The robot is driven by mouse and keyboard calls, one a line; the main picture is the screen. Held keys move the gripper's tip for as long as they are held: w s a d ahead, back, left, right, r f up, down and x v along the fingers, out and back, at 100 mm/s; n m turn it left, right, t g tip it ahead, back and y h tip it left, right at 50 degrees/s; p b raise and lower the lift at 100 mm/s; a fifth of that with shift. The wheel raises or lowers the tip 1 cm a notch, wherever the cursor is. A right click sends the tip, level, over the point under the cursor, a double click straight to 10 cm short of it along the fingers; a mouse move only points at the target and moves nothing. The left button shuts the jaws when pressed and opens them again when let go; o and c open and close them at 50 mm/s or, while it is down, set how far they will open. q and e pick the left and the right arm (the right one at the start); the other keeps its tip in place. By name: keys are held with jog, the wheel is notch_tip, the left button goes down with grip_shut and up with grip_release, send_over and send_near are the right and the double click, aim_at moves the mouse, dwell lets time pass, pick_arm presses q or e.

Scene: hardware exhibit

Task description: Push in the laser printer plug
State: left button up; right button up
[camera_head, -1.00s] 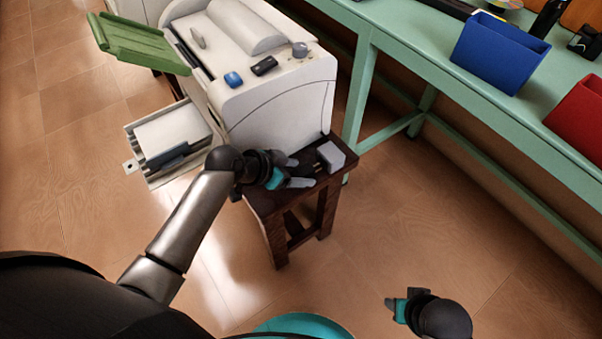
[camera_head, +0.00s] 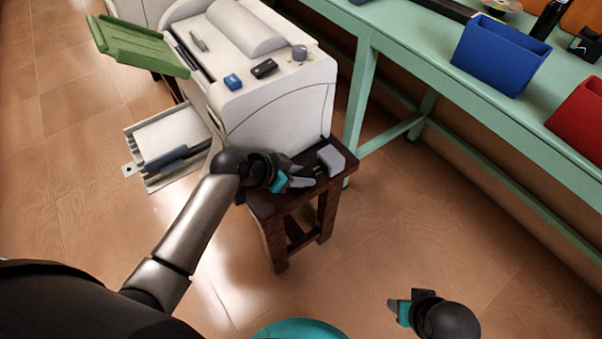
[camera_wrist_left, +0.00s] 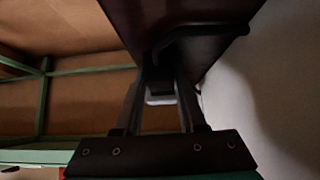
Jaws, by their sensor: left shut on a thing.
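The laser printer (camera_head: 275,105) is a white machine standing on a dark wooden stool (camera_head: 275,207). A light grey block (camera_head: 332,159), which looks like the socket, sits on the stool's right corner. My left gripper (camera_head: 306,176) is low over the stool top, just left of the block, shut on a small dark plug (camera_head: 318,169). The plug's end points toward the block, with a small gap seeming to remain. In the left wrist view the plug (camera_wrist_left: 160,86) shows dark between the fingers, partly hidden. My right gripper (camera_head: 394,311) hangs over the floor, its jaws unclear.
A green bench (camera_head: 400,60) runs along the right, holding a blue bin (camera_head: 500,55) and a red bin (camera_head: 580,115). The printer's open paper tray (camera_head: 150,180) juts out at the left. The floor in front is clear.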

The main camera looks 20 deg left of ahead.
pick_arm(q)
grip_shut()
dwell(0.8)
